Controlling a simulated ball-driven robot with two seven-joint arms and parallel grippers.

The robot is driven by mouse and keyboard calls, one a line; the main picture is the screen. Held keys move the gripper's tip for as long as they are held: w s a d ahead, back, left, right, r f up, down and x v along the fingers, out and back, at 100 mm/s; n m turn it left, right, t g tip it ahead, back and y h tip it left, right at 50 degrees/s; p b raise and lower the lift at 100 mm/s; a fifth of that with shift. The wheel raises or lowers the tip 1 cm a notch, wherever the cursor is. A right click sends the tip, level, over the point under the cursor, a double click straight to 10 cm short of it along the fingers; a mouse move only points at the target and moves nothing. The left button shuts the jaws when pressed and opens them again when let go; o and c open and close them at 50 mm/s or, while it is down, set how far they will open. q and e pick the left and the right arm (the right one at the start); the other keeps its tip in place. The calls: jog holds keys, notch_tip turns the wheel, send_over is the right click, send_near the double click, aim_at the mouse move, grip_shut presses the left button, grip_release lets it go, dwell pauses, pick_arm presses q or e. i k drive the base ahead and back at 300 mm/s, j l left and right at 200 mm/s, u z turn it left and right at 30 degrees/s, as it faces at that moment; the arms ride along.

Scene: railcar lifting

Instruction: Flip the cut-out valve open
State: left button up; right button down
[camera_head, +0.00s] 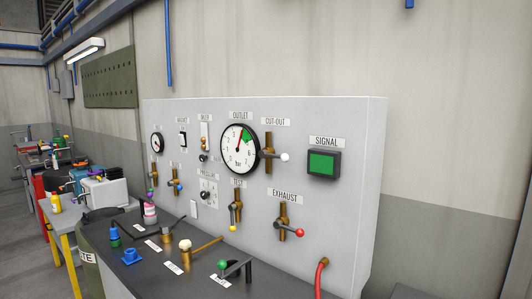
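The cut-out valve (268,166) is a vertical brass body on the grey panel, under the CUT-OUT label (275,121). Its metal lever lies nearly horizontal, across the brass body, and ends in a white knob (285,157) on the right. Neither of my grippers shows in the head view, so their place relative to the valve cannot be seen.
The outlet gauge (239,147) sits just left of the valve, and a green signal light (322,163) to its right. The red-knobbed exhaust valve (283,221) is below. A dark console top (150,258) with several levers juts out in front of the panel.

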aim_at(264, 154)
jog(key=i+j, duration=0.1)
jog(key=j, duration=0.3)
jog(key=i+j+u, duration=0.1)
jog(key=j, duration=0.25)
jog(key=i+j, duration=0.15)
jog(key=j, duration=0.25)
jog(key=i+j+u, duration=0.1)
jog(key=j, duration=0.25)
jog(key=i+j, duration=0.1)
jog(key=j, duration=0.3)
jog(key=u, duration=0.05)
